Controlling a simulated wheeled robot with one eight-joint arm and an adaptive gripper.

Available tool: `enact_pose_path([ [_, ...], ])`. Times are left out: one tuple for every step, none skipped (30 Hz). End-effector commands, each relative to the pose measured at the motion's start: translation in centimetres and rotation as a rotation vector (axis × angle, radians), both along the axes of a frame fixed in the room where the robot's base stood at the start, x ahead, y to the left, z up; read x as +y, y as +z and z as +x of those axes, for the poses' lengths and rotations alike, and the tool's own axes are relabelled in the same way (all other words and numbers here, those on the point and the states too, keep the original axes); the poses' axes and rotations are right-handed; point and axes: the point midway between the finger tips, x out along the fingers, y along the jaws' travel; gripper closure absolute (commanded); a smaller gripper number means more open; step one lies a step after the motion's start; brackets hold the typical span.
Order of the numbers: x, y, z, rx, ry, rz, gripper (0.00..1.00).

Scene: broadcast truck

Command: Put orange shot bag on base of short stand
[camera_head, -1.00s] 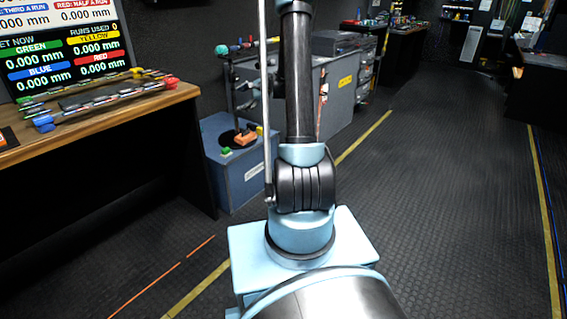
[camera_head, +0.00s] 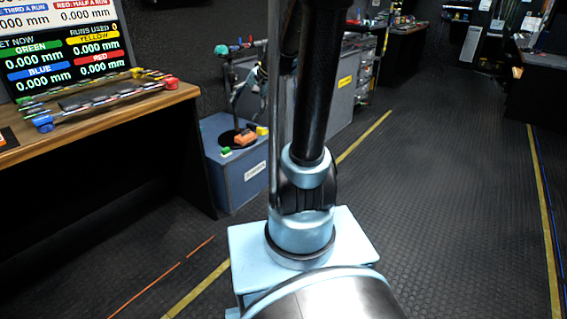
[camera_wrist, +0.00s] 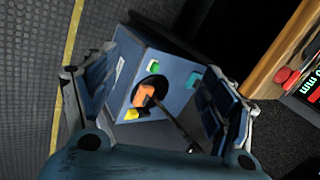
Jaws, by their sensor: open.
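The orange shot bag (camera_head: 244,138) lies on top of a blue-grey case, at the edge of the stand's round black base (camera_head: 212,131). I cannot tell how much of it rests on the base. The stand's dark pole rises from there. In the wrist view, the orange bag (camera_wrist: 143,95) overlaps the dark disc between my fingers, with the pole slanting down to the right. My gripper (camera_wrist: 158,78) is open and empty, above and apart from the case.
The blue-grey case (camera_head: 240,182) also carries a green block (camera_head: 226,151) and a yellow block (camera_head: 262,130). A wooden desk (camera_head: 130,112) with a screen (camera_head: 65,50) is on the left. Grey cabinets stand behind. The floor (camera_head: 450,200) on the right is clear.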

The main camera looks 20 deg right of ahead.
Motion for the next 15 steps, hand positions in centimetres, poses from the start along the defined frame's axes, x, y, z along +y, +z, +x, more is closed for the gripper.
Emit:
enact_pose_path([
  [-0.1, -0.1, -1.7, -0.002, 0.026, -0.029, 0.23],
  [-0.2, -0.1, -2.6, -0.002, 0.042, -0.049, 0.23],
  [-0.3, -0.2, -3.8, -0.003, 0.064, -0.074, 0.23],
  [-0.5, -0.3, -4.7, -0.004, 0.081, -0.093, 0.23],
  [-0.6, -0.4, -5.6, -0.005, 0.098, -0.111, 0.23],
  [-0.8, -0.6, -6.8, -0.006, 0.12, -0.137, 0.23],
  [-1.0, -0.8, -7.7, -0.006, 0.138, -0.156, 0.23],
  [-1.1, -0.9, -8.6, -0.005, 0.154, -0.175, 0.23],
  [-1.3, -1.1, -9.8, -0.006, 0.178, -0.199, 0.23],
  [-1.5, -1.3, -10.6, -0.005, 0.194, -0.219, 0.23],
  [-1.7, -1.5, -11.5, -0.005, 0.212, -0.236, 0.23],
  [-1.9, -1.8, -12.7, -0.004, 0.234, -0.261, 0.23],
  [-2.1, -2.0, -13.5, -0.005, 0.251, -0.279, 0.23],
  [-2.3, -2.3, -14.3, -0.003, 0.268, -0.298, 0.23],
  [-2.6, -2.7, -15.4, -0.002, 0.292, -0.322, 0.23],
])
